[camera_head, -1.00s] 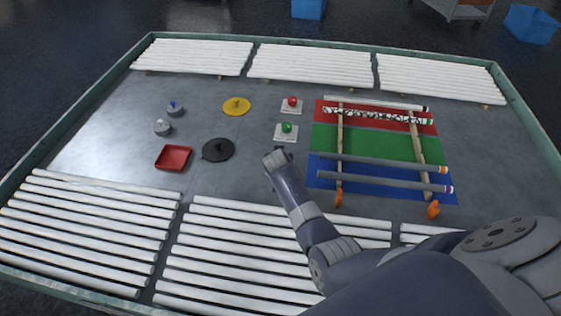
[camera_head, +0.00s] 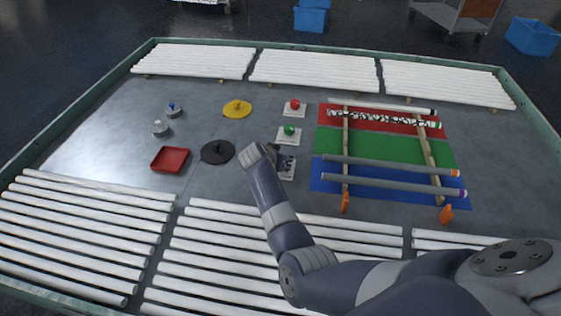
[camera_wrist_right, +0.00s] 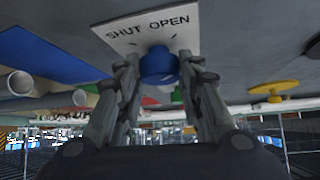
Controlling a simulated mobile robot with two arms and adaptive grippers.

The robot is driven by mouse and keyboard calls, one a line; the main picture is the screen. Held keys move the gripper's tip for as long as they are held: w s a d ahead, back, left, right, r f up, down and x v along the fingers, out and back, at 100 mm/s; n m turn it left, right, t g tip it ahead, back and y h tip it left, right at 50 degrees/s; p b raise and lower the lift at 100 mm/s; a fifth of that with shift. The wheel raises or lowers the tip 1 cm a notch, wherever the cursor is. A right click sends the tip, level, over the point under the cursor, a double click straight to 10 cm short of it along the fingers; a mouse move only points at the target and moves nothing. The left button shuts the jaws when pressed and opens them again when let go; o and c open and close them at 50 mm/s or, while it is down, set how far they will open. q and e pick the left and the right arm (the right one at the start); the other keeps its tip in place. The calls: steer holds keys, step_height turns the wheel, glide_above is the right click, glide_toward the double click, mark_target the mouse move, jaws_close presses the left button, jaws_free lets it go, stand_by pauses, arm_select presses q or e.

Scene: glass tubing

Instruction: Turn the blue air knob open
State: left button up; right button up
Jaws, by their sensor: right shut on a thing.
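The blue air knob (camera_wrist_right: 158,68) shows in the right wrist view, on a white plate (camera_wrist_right: 152,27) lettered SHUT and OPEN. My right gripper (camera_wrist_right: 160,62) has one finger on each side of the knob and is shut on it. In the head view my right gripper (camera_head: 272,152) is over the upper left part of the same white plate (camera_head: 287,168), and the knob is hidden there. I cannot read the knob's pointing direction. My left gripper is not in view.
A green knob (camera_head: 289,129) and a red knob (camera_head: 294,104) stand on plates behind. A black disc (camera_head: 217,152), a red tray (camera_head: 170,159) and a yellow disc (camera_head: 237,109) lie to the left. Grey tubes (camera_head: 390,186) rest on rails to the right; white tubes line front and back.

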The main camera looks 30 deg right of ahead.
steer(key=o, duration=1.1)
steer(key=shift+c, duration=0.2)
steer(key=shift+r, duration=0.1)
step_height(320, 180, up, 10)
